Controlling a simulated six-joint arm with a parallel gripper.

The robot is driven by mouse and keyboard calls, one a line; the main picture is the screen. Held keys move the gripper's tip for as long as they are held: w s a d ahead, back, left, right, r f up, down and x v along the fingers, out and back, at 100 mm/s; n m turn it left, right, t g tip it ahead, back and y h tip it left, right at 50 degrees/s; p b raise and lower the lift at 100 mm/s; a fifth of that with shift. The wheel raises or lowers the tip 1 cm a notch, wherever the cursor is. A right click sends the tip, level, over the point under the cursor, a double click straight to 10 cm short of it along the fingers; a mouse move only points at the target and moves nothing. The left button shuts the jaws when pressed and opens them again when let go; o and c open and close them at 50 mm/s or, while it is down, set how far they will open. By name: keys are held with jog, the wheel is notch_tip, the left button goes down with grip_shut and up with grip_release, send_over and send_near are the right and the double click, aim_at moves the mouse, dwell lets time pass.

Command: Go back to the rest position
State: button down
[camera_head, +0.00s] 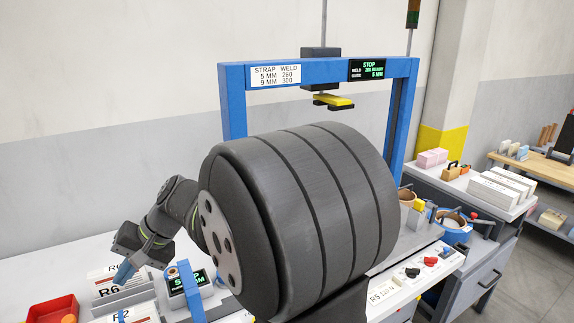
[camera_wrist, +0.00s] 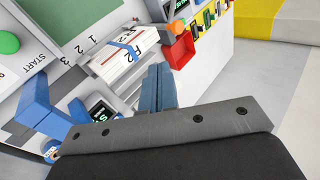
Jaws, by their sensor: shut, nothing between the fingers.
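My gripper (camera_head: 123,275) is at the lower left of the head view, with its blue fingers pointing down beside a white stack marked R6 (camera_head: 108,290). I cannot tell whether they touch it. In the wrist view my gripper (camera_wrist: 158,72) shows its two blue fingers side by side, shut and empty. A white bundle with a blue strap (camera_wrist: 118,52) lies just left of the fingertips there. My large dark arm link hides much of the middle of the head view.
A blue frame (camera_head: 232,100) with a hanging yellow-tipped head (camera_head: 333,101) stands behind my arm. A red bin (camera_head: 52,310) is at lower left. A small display (camera_head: 188,281) stands right of my gripper. White stacks (camera_head: 497,190) lie on the right-hand bench.

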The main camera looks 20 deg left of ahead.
send_near(75, 321)
notch_tip(75, 321, down, 4)
jog(key=s+a, duration=0.2)
jog(key=a, duration=0.1)
jog(key=shift+s+f, duration=0.1)
jog(key=shift+f, duration=0.25)
jog(key=shift+s+a, duration=0.3)
jog(key=shift+a, duration=0.15)
jog(key=shift+w, duration=0.1)
jog(key=shift+d, duration=0.1)
